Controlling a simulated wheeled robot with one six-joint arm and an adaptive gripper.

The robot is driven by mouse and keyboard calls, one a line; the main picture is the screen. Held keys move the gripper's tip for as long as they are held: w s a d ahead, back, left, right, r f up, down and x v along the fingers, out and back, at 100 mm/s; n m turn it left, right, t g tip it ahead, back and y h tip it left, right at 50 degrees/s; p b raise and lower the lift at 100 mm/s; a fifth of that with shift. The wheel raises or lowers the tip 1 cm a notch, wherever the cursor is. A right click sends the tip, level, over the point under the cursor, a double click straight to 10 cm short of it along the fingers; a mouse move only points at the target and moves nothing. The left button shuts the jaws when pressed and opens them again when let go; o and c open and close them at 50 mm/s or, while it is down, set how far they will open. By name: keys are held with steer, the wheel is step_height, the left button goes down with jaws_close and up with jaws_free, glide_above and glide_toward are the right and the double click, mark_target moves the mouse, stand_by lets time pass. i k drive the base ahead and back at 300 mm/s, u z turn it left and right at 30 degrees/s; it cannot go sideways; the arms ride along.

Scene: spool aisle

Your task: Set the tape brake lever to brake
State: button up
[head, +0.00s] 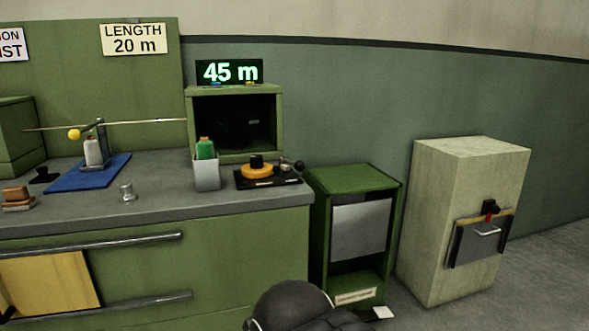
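An orange disc (257,171) with a black hub sits on a black base (268,181) near the right end of the counter. A small lever with a dark round knob (299,165) sits at the right of this base and looks like the tape brake lever. Its marks are too small to read, so I cannot tell its setting. A dark rounded part of my arm shows at the bottom middle, well below and in front of the counter. My gripper's fingers are not in view.
A grey counter (170,205) carries a white holder (206,175) with a green bottle, a blue mat (90,173) with a yellow-knobbed stand and a small metal knob (127,192). A green box (235,92) stands behind under a "45 m" display (229,71). A green cabinet (355,179) stands right of the counter.

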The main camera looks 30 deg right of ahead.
mark_target(299, 166)
steer(key=k, duration=1.35)
steer(key=z, duration=0.7)
steer(key=i, duration=1.2)
steer(key=u, duration=0.15)
